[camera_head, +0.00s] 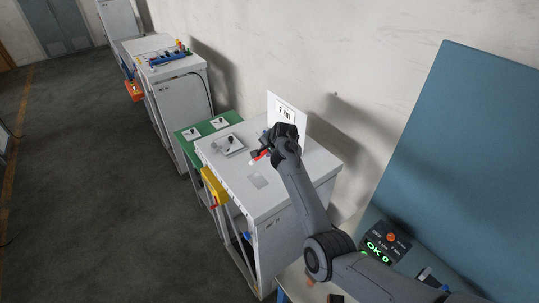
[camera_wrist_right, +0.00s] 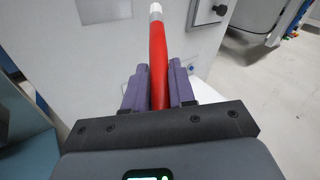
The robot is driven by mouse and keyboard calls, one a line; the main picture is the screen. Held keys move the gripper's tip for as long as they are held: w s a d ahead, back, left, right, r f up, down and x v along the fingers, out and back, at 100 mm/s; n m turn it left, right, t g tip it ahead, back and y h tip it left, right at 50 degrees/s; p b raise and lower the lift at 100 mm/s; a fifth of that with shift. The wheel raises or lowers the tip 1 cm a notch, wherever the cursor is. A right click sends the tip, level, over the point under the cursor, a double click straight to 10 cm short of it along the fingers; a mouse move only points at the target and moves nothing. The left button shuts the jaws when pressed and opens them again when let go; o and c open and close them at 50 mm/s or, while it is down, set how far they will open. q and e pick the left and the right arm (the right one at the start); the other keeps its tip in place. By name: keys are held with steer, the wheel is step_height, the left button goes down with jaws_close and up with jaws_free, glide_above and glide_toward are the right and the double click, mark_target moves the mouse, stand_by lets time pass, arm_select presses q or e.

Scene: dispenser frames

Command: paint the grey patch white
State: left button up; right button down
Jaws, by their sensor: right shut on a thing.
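The grey patch (camera_head: 258,181) is a flat square on the white bench top. It also shows at the top left of the right wrist view (camera_wrist_right: 100,11). The pen's white tip points away from the gripper and appears to the right of the patch in the wrist view. I cannot tell whether the tip touches the bench. My left gripper is in neither view.
A grey plate with a black knob (camera_head: 230,145) sits on the bench top left of the gripper. A white sign (camera_head: 287,110) stands behind it. A yellow holder (camera_head: 213,186) is on the front edge. A green-topped bench (camera_head: 190,135) adjoins.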

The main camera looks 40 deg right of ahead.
steer(key=shift+r, duration=2.05)
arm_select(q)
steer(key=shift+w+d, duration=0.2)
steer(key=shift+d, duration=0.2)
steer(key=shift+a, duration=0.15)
arm_select(e)
steer(key=shift+a+f, duration=0.45)
steer(key=shift+a, duration=0.3)
